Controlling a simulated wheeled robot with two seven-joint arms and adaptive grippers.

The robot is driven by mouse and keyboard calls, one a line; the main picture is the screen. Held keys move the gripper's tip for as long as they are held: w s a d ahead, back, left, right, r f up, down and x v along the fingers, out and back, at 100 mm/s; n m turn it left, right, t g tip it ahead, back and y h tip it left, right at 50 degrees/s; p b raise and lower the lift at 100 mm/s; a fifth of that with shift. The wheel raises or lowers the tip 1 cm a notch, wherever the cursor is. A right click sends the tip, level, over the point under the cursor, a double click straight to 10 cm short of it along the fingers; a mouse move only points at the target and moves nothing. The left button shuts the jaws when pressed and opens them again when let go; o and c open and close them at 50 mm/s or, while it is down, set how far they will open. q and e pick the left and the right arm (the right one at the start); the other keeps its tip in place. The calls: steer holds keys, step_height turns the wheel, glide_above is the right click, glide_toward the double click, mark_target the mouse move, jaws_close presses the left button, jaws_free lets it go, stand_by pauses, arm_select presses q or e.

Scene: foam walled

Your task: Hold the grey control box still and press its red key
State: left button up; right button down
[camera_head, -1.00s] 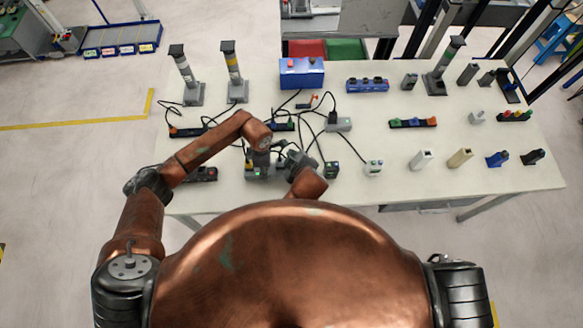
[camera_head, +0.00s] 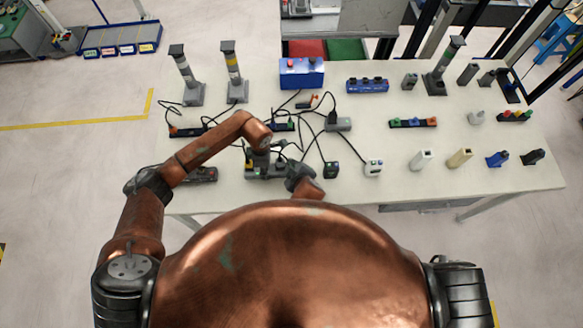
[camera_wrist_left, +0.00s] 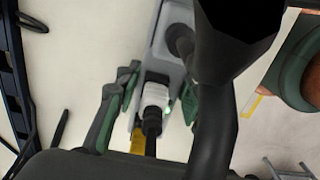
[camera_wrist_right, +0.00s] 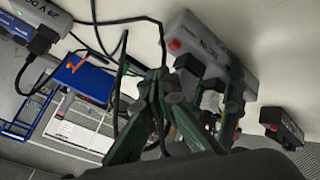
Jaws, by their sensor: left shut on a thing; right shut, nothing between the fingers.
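The grey control box (camera_head: 279,172) lies near the table's front edge in the head view, partly covered by my grippers. In the right wrist view the box (camera_wrist_right: 212,48) shows its red key (camera_wrist_right: 174,44) near one end. My left gripper (camera_head: 257,167) is shut on the box; in the left wrist view its fingers (camera_wrist_left: 150,108) are on either side of it, by a white plug. My right gripper (camera_head: 291,170) is shut and empty beside the box. In the right wrist view its closed tips (camera_wrist_right: 160,80) appear near the red-key end; contact with the key cannot be told.
Black cables (camera_head: 311,145) run across the table behind the box. A grey adapter (camera_head: 338,124), a small black box (camera_head: 331,170) and a white box (camera_head: 373,167) stand to the right. A dark strip (camera_head: 200,174) lies to the left.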

steer(key=shift+f, duration=0.75)
steer(key=shift+f, duration=0.15)
stand_by(0.8)
steer(key=shift+f, duration=0.25)
steer(key=shift+f, duration=0.55)
stand_by(0.7)
steer(key=shift+r, duration=0.95)
step_height(320, 180, up, 5)
stand_by(0.6)
